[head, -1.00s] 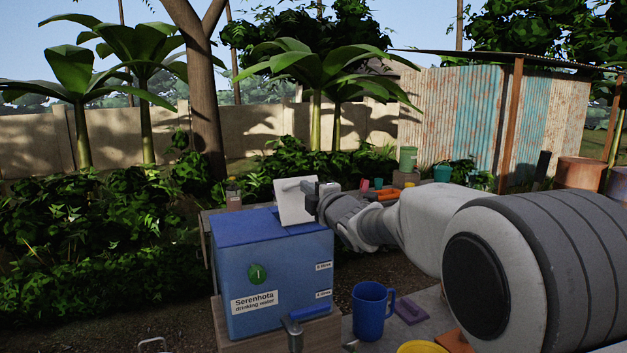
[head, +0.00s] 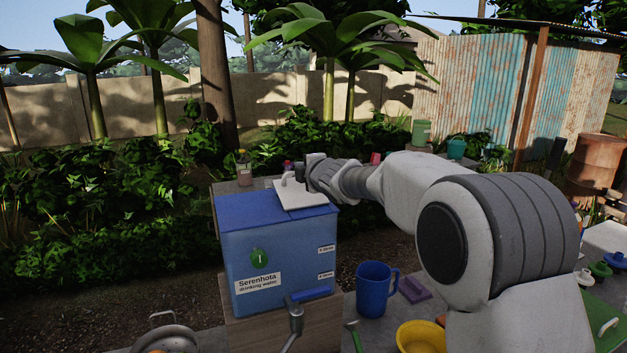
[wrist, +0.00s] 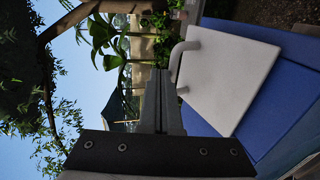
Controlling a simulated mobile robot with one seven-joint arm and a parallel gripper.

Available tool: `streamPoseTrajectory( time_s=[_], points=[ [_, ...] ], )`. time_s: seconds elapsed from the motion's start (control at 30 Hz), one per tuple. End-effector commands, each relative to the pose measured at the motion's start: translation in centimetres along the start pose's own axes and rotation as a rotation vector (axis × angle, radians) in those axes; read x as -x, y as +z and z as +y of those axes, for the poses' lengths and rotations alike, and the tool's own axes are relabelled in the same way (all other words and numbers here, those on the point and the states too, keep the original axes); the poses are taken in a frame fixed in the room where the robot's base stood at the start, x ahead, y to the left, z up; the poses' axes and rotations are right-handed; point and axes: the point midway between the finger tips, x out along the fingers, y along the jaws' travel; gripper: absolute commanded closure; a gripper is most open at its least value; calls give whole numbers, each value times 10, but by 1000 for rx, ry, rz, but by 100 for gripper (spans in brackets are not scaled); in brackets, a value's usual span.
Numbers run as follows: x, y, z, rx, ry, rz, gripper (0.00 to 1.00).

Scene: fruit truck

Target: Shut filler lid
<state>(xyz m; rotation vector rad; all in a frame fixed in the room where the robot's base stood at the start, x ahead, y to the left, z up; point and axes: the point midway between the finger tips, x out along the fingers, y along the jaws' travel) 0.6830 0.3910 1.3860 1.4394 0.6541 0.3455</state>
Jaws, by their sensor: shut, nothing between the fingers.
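The filler lid (head: 303,198) is a white square plate on top of the blue drinking-water tank (head: 278,248). It lies flat or nearly flat; I cannot tell whether its edge is fully seated. Its small looped handle (head: 286,178) stands up from the plate. The wrist view also shows the lid (wrist: 228,75), the handle (wrist: 179,62) and the tank's blue top (wrist: 285,110). My gripper (head: 302,172) is at the lid, close beside the handle. In the wrist view its fingers (wrist: 160,82) are together and empty; whether they touch the handle is unclear.
A tap (head: 297,308) sticks out from the tank's front. A blue mug (head: 374,289), a purple item (head: 414,290) and a yellow bowl (head: 421,338) stand to the right. A small bottle (head: 243,170) stands behind the tank. A metal pot (head: 165,335) is at lower left.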

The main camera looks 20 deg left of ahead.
Motion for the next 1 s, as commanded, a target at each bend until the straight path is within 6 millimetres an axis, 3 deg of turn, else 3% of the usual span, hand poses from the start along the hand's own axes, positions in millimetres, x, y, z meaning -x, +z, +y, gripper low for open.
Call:
streamPoseTrajectory(
  time_s=[0.5,1.0],
  points=[
    [-22,0,-13,-1,-1,0,100],
    [-25,0,-14,0,0,0,100]
  ],
)
